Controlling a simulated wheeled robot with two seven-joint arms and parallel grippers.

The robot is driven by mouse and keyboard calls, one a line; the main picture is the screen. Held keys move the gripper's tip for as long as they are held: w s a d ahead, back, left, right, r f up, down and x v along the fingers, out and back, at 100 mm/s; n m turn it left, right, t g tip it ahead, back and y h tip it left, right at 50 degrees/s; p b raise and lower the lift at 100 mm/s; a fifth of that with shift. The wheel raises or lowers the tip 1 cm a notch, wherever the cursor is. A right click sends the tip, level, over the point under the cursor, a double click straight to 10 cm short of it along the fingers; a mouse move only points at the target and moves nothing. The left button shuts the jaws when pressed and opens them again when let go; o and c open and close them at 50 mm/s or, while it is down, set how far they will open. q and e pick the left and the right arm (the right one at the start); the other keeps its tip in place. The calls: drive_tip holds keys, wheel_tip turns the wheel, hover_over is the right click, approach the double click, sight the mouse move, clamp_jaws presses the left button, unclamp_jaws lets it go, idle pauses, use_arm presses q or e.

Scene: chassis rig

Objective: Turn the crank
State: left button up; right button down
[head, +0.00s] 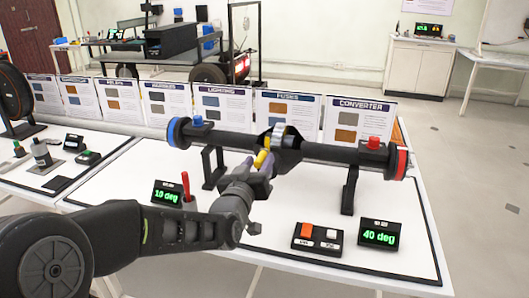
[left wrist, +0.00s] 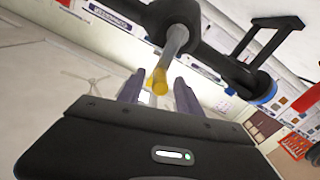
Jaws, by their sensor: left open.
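The crank's yellow handle (head: 261,158) is at the middle of a black axle (head: 327,151), in front of its round housing. In the left wrist view the yellow handle (left wrist: 158,82) sits at the end of a grey rod (left wrist: 175,44) that runs to the dark housing. My left gripper (head: 257,165) is at the handle. Its two fingers (left wrist: 160,95) are open, one on either side of the yellow end, with gaps visible. Whether they touch it is hard to tell. The lower handle is partly hidden in the head view. My right gripper is not in view.
A display (head: 167,193) reads 10 deg, beside a red lever (head: 186,187). Black stands (head: 349,190) hold the axle above the white table. Printed cards (head: 287,117) line the back.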

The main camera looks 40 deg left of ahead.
sight(265, 153)
use_arm(q)
drive_tip(key=x, duration=0.5)
drive_tip(key=shift+w+a, duration=0.1)
drive_tip(key=shift+w, duration=0.25)
drive_tip(key=shift+c, duration=0.4)
clamp_jaws()
drive_tip(key=shift+f, duration=0.1)
idle(0.6)
